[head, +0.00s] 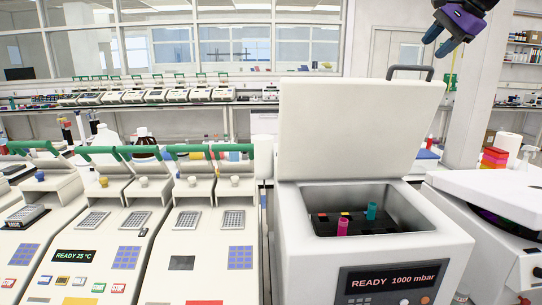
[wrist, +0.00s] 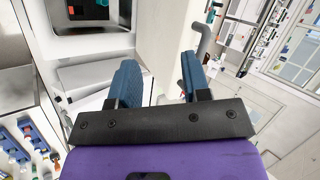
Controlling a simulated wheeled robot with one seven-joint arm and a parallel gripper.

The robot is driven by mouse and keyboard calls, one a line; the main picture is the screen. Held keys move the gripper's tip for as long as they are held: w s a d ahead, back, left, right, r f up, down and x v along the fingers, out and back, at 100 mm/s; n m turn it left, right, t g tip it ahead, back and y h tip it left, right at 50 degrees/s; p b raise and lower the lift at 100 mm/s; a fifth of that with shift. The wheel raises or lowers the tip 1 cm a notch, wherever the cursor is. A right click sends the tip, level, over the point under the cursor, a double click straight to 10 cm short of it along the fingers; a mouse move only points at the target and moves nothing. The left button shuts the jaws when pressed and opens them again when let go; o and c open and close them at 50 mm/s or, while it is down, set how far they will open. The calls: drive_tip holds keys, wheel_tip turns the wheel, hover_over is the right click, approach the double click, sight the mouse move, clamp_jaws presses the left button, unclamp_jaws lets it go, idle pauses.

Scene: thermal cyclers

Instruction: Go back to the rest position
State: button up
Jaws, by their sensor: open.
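My gripper (head: 440,40) is high at the upper right of the head view, above and to the right of the raised lid of a white machine. In the wrist view its two blue fingers (wrist: 158,80) are apart with nothing between them. The white machine (head: 300,225) has its lid (head: 345,125) up, and its display reads READY 1000 mbar. Inside its dark chamber stand a pink tube (head: 342,228) and a teal tube (head: 371,211). The lid's grey handle (head: 410,70) is below and left of my gripper, apart from it; the handle also shows in the wrist view (wrist: 203,45).
Several thermal cyclers (head: 100,225) with green handles line the bench at left, one reading READY 25 °C. Another white machine (head: 490,205) stands at right. A back bench (head: 150,103) holds more cyclers. The air around my gripper looks clear.

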drive_tip(key=s+a+f+n+h, duration=0.1)
drive_tip(key=s+a+f+n, duration=0.2)
drive_tip(key=s+f, duration=0.5)
drive_tip(key=s+a+f+n+g+h, duration=0.1)
drive_tip(key=s+a+f+n, duration=0.3)
drive_tip(key=s, duration=1.3)
drive_tip(key=s+a+f+n+g+h, duration=0.1)
drive_tip(key=s+a+f+n, duration=0.3)
drive_tip(key=s+f, duration=0.8)
drive_tip(key=shift+s+n+h, duration=0.5)
drive_tip(key=shift+n, duration=0.3)
